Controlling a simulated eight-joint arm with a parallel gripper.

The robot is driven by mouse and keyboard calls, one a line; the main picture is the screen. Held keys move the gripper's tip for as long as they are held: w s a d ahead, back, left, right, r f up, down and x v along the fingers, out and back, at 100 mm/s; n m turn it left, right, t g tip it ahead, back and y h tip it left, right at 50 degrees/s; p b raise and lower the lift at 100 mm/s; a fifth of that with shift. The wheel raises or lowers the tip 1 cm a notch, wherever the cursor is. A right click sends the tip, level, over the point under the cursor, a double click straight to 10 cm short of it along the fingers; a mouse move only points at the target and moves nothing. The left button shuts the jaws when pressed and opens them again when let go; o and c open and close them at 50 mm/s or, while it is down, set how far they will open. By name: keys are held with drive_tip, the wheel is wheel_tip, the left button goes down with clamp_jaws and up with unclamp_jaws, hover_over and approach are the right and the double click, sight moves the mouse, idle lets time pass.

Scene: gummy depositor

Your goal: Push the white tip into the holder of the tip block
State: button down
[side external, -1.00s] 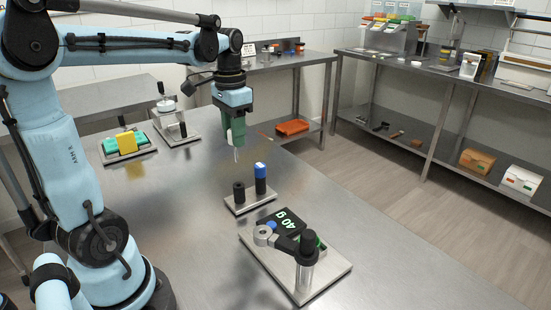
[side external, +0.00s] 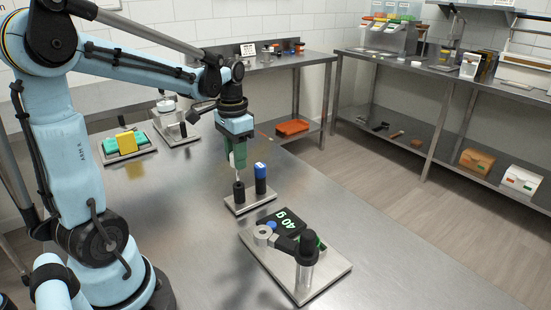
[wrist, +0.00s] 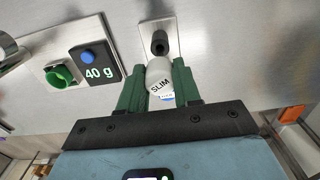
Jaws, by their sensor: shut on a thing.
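My gripper (side external: 238,160) points down with its green fingers shut on the white tip (wrist: 160,74), which is marked SLIM in the wrist view. In the side view the tip's thin white end (side external: 238,176) hangs just over the black holder (side external: 239,193) of the tip block (side external: 233,210). The holder also shows in the wrist view (wrist: 159,42), just beyond the tip. I cannot tell whether the tip's end touches the holder or enters it. A black post with a blue top (side external: 260,178) stands beside the holder on the same plate.
A plate with a 40 g display (side external: 289,222), a clear cylinder and a grey ring stands in front. A plate with green and yellow blocks (side external: 127,143) and another small stand (side external: 175,127) are farther back left. The table at the front right is bare.

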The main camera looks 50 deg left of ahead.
sight(238, 182)
drive_tip(key=shift+f, duration=0.15)
drive_tip(key=shift+f, duration=2.55)
drive_tip(key=c, duration=0.7)
unclamp_jaws()
drive_tip(key=shift+r, duration=0.15)
wheel_tip(238, 182, up, 12)
drive_tip(key=shift+f, duration=0.1)
